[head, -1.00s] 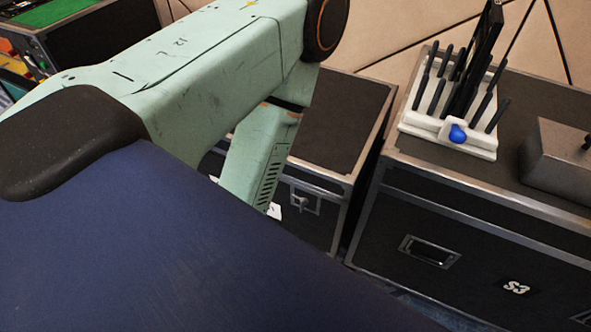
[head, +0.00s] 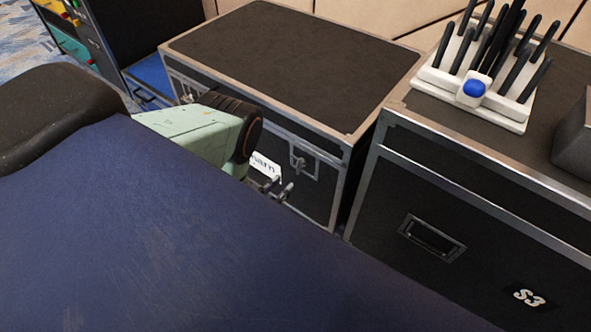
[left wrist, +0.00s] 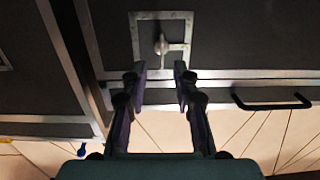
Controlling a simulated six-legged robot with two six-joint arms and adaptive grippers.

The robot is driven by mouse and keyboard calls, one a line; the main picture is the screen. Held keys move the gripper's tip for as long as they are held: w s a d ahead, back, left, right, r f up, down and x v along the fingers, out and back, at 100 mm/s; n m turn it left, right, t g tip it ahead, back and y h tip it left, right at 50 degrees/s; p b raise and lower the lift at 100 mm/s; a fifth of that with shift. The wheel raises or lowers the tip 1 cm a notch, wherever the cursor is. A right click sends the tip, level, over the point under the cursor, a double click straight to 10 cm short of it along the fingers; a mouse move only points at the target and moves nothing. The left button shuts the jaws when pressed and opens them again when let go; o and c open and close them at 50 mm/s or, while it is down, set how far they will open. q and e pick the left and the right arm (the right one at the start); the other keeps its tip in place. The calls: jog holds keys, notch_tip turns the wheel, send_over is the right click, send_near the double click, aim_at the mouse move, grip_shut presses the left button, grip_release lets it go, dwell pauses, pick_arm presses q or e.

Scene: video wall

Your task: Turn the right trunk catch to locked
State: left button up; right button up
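The black trunk (head: 290,60) with metal edges stands in the middle of the head view. Its right catch (head: 302,162) is a small metal turn piece on a square plate, on the front near the right corner. The left catch (head: 187,92) is partly covered by my left arm. My left gripper (head: 282,190) is just below and left of the right catch, apart from it. In the left wrist view, the picture is upside down. The catch (left wrist: 161,44) lies ahead between the lines of my open, empty fingers (left wrist: 160,78). My right gripper is not in view.
A larger case marked S3 (head: 450,180) stands close on the right, with a white rack of black antennas (head: 475,88) on top. A dark handle (left wrist: 270,104) shows in the left wrist view. My blue body covers the lower left of the head view.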

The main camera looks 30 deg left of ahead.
aim_at(297, 167)
pick_arm(q)
jog(key=shift+t, duration=0.3)
jog(key=w+b, duration=0.2)
jog(key=w, duration=0.4)
jog(key=shift+w+r, duration=0.15)
jog(key=shift+w+b, duration=0.4)
jog(key=shift+w, duration=0.25)
jog(key=shift+d, duration=0.1)
jog(key=shift+c, duration=0.5)
grip_shut()
jog(key=shift+r, duration=0.1)
